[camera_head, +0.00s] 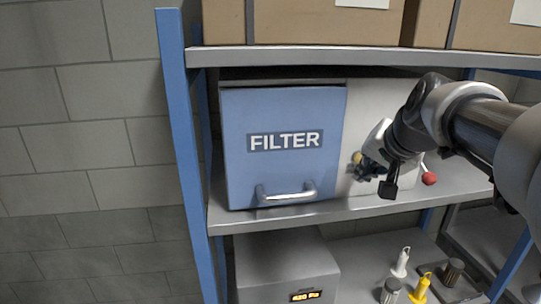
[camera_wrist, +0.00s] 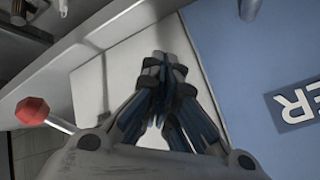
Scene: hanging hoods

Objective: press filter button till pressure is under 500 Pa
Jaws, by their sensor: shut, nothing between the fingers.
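The filter unit has a blue door (camera_head: 240,165) lettered FILTER and a pale front panel (camera_head: 365,105) to its right. In the wrist view the door (camera_wrist: 260,50) is at the right. My gripper (camera_head: 362,165) is shut and empty, its fingertips at the pale panel just right of the door. They also show in the wrist view (camera_wrist: 165,65). A small yellow piece (camera_head: 358,158), perhaps the filter button, shows at the fingertips, mostly hidden; I cannot tell whether it is pressed. A display (camera_head: 305,296) on the grey box below appears to read 420 Pa.
A red-knobbed lever (camera_head: 429,178) sticks out close to the right of my gripper, also in the wrist view (camera_wrist: 32,111). The shelf edge (camera_head: 330,212) runs below. Yellow (camera_head: 421,290) and white (camera_head: 401,262) handled items stand on the lower shelf.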

